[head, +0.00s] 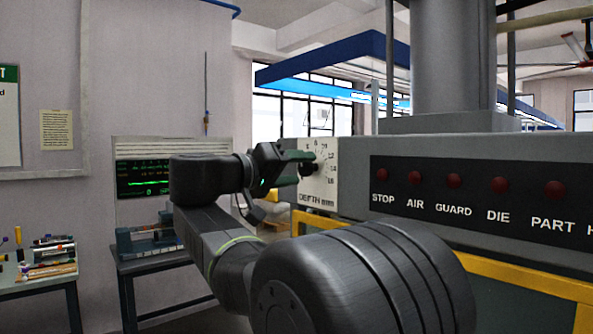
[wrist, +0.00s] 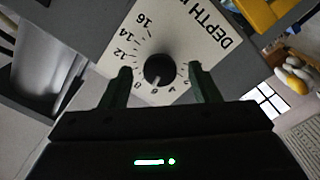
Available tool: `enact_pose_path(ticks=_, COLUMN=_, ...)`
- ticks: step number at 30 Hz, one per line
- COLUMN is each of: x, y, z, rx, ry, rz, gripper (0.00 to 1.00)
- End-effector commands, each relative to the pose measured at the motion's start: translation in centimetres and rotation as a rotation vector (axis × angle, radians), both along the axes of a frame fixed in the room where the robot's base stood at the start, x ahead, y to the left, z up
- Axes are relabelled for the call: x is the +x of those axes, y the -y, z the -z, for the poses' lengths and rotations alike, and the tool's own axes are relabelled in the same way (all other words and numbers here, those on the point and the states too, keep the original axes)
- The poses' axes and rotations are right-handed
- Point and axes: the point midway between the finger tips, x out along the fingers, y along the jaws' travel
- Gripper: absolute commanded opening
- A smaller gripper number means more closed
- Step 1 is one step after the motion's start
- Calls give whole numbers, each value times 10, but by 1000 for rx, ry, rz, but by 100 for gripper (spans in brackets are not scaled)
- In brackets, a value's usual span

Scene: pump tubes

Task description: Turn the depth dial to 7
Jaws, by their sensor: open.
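The depth dial is a round black knob (wrist: 159,69) on a white plate (wrist: 188,32) lettered DEPTH, in the middle of the wrist view. A white mark on the knob points toward the low side of the picture, slightly left; the numbers there are too small to read surely. The figures 12, 14 and 16 run up the left. My gripper (wrist: 160,76) is open, with one green finger on each side of the knob and a gap at both sides. In the head view my gripper (head: 301,168) is at the plate (head: 318,192) and partly hides the knob.
Right of the plate, a black panel (head: 480,207) carries several red lights labelled STOP, AIR, GUARD, DIE and PART. A yellow rail (head: 500,275) runs below it. A table (head: 40,285) with tools and a bench with a green screen (head: 143,178) stand at left.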

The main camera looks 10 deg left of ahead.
Motion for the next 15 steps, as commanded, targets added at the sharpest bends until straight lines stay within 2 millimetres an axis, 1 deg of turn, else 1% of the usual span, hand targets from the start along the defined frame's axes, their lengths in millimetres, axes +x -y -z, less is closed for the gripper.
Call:
enact_pose_path(ticks=5, x=-19, y=-16, z=2, rx=0, ry=1, rz=-5, gripper=56)
enact_pose_path(ticks=15, x=-71, y=-57, z=2, rx=0, ry=0, rz=-6, gripper=56)
